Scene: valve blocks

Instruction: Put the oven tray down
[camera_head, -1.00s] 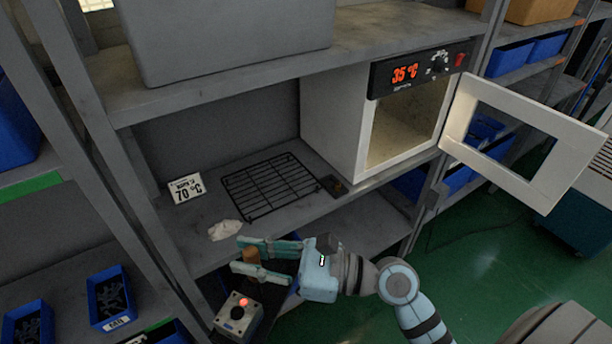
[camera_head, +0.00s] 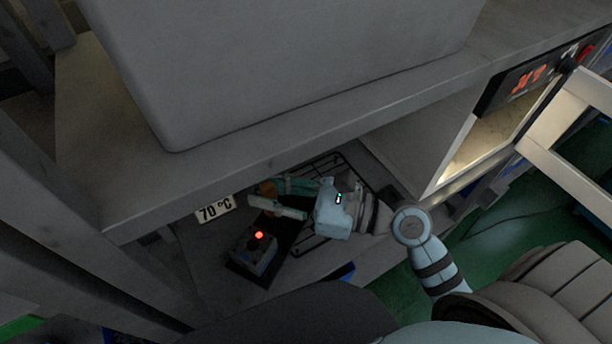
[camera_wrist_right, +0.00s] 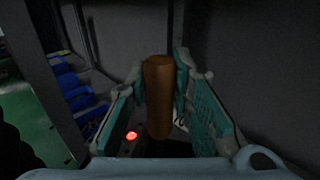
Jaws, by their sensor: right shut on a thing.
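The dark oven tray (camera_head: 287,240) is in the head view, inside the shelf bay. It carries a grey box (camera_head: 257,254) with a lit red lamp, also visible in the right wrist view (camera_wrist_right: 132,136). My right gripper (camera_head: 263,196) is shut on the tray's upright wooden handle (camera_head: 267,189); the handle stands between the fingers in the right wrist view (camera_wrist_right: 158,95). The tray overlaps the left part of the black wire rack (camera_head: 322,245) in the picture. I cannot tell whether it touches the rack or shelf. My left gripper is not in view.
A 70 °C sign (camera_head: 215,209) stands left of the tray. A large grey bin (camera_head: 280,60) sits on the upper shelf (camera_head: 130,190), whose edge is close above my gripper. The oven (camera_head: 425,150) stands to the right, with its white door (camera_head: 570,185) open.

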